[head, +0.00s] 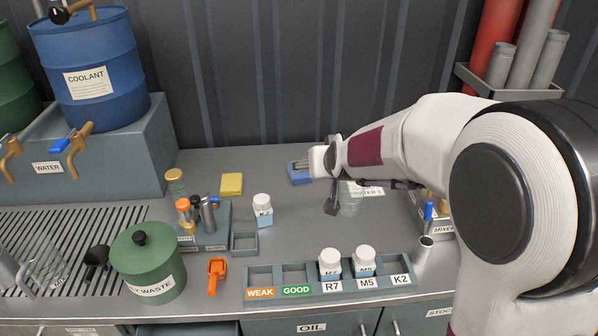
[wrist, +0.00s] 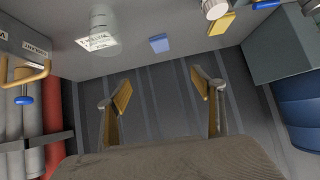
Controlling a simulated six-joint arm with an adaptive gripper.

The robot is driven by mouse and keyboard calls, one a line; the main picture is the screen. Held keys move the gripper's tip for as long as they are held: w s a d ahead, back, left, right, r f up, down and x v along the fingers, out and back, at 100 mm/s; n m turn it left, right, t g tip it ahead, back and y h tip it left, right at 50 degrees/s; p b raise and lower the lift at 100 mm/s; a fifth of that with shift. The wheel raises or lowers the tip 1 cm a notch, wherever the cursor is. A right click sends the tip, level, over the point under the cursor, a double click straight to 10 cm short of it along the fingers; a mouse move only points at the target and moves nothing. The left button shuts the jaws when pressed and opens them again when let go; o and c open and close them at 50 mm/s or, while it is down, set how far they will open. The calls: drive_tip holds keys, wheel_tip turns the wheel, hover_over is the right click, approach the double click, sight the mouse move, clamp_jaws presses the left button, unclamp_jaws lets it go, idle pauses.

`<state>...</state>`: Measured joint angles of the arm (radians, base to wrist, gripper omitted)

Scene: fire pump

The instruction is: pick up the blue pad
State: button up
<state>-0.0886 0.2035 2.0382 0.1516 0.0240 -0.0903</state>
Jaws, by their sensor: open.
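The blue pad (head: 298,177) lies flat on the grey counter towards the back wall, partly hidden by my gripper in the head view. In the wrist view the blue pad (wrist: 159,43) lies ahead of the fingers, between them sideways and apart from both. My gripper (wrist: 162,90) is open and empty, with its two tan-faced fingers spread wide. In the head view my gripper (head: 322,185) is close by the pad, just to its right; its height above the counter is hard to tell.
A clear beaker (head: 351,197) stands right of the pad, close to my gripper. A yellow pad (head: 231,184) and a white-capped bottle (head: 263,210) are to the left. A rack (head: 293,271) with bottles is in front. The dark ribbed wall (head: 300,70) rises behind.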

drive_tip(key=w+a+f+t, duration=0.1)
drive_tip(key=w+a+f, duration=0.1)
drive_tip(key=w+f, duration=0.7)
drive_tip(key=t, duration=0.2)
approach(301, 177)
drive_tip(key=shift+h, duration=0.4)
drive_tip(key=x, duration=0.4)
drive_tip(key=shift+w+a+r, duration=0.1)
drive_tip(key=shift+a+r, duration=0.2)
drive_tip(key=shift+x, duration=1.1)
drive_tip(key=shift+w, duration=0.15)
drive_tip(key=shift+w+f, duration=0.1)
drive_tip(key=shift+w, duration=0.05)
drive_tip(key=shift+w+f, duration=0.2)
drive_tip(key=shift+w, duration=1.1)
drive_tip(key=shift+x, duration=1.2)
